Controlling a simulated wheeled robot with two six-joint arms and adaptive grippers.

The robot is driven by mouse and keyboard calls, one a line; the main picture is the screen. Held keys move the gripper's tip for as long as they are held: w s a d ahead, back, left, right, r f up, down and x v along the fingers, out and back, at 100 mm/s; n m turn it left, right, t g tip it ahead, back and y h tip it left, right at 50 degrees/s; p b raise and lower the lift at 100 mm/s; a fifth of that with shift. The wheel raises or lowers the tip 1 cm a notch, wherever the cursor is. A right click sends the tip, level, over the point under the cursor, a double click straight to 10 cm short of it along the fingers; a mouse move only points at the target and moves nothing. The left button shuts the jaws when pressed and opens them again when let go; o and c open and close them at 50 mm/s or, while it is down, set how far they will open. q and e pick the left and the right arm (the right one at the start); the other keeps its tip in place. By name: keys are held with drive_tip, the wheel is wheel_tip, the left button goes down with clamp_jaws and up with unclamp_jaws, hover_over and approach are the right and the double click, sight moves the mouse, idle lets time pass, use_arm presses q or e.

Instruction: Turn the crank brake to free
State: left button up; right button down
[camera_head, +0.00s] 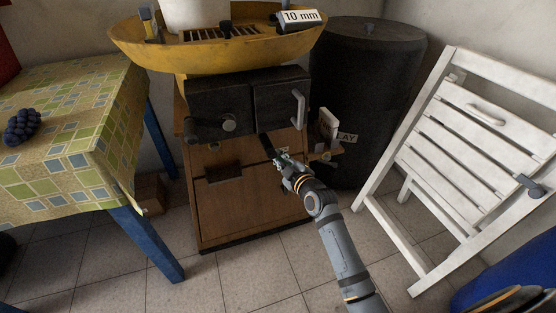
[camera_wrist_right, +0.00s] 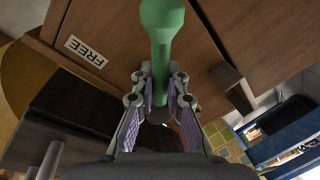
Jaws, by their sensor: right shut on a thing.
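In the right wrist view, a green handle (camera_wrist_right: 162,30), which I take to be the crank brake, runs down from the top edge between the fingers of my right gripper (camera_wrist_right: 160,102). The fingers are shut on its narrower lower part. A white label reading FREE (camera_wrist_right: 86,51) is on the brown wood left of the handle. In the head view my right gripper (camera_head: 279,162) is at the front of the wooden cabinet (camera_head: 225,215), just below its dark upper block (camera_head: 220,104). The gripper largely hides the brake there. My left gripper is not in view.
A yellow basin (camera_head: 215,62) with a 10 mm tag tops the cabinet. A table with a patterned cloth (camera_head: 90,130) stands left, grapes (camera_head: 23,127) on it. A dark barrel (camera_head: 362,85) and a white folding chair (camera_head: 455,150) stand right. Tiled floor is open in front.

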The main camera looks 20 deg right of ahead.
drive_tip(key=shift+d+r+n+h+p, duration=0.2)
drive_tip(key=shift+n+p, duration=0.2)
drive_tip(key=shift+n, duration=0.2)
drive_tip(key=shift+d+r+n+h+p, duration=0.1)
drive_tip(key=shift+r+n+h+p, duration=0.1)
drive_tip(key=shift+n+p, duration=0.3)
drive_tip(key=shift+d+r+n+p, duration=0.1)
drive_tip(key=shift+r+n+p, duration=0.3)
drive_tip(key=shift+n, duration=0.4)
drive_tip(key=shift+d+r+n+g+h+p, duration=0.15)
drive_tip(key=shift+n+h+p, duration=0.15)
drive_tip(key=shift+n+p, duration=0.35)
drive_tip(key=shift+a+r+n+g+h+p, duration=0.15)
drive_tip(key=shift+n+h+p, duration=0.15)
drive_tip(key=shift+n+p, duration=0.3)
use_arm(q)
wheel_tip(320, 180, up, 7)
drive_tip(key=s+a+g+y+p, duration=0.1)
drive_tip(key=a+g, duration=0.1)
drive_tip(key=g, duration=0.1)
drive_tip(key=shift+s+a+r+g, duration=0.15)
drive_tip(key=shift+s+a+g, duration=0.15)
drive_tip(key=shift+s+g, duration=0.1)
use_arm(e)
drive_tip(key=shift+d+r+n, duration=0.1)
drive_tip(key=shift+d+n, duration=0.05)
drive_tip(key=shift+n, duration=0.3)
drive_tip(key=c, duration=1.4)
unclamp_jaws()
drive_tip(key=shift+r, duration=0.1)
